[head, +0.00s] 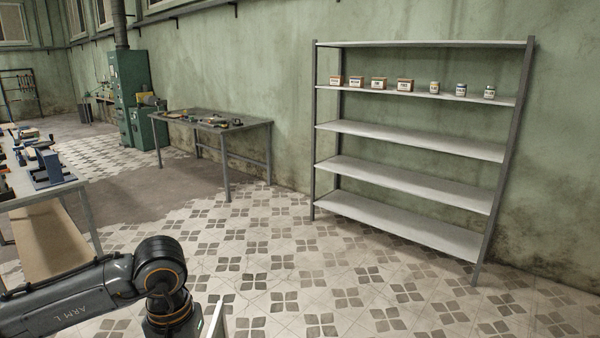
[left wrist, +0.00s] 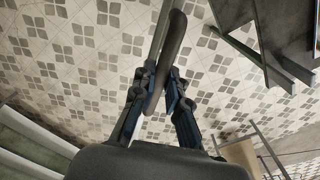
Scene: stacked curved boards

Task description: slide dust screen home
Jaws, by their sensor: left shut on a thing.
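My left gripper (left wrist: 161,76) shows in the left wrist view. Its two blue-black fingers are shut on a dark, curved, narrow piece (left wrist: 174,48), seen nearly edge-on. A pale grey-green bar (left wrist: 158,32) runs beside this piece; I cannot tell whether they are joined. In the head view my left arm comes in at the bottom left, and its gripper is below the picture. A thin pale upright edge (head: 217,320) shows beside that arm at the bottom. I cannot tell whether the held piece is the dust screen. My right gripper is in neither view.
A grey metal shelf unit (head: 410,133) stands against the green wall, with several boxes and jars on an upper shelf. A metal table (head: 252,127) with tools stands left of it. A workbench (head: 30,188) is at the left. The tiled floor between is clear.

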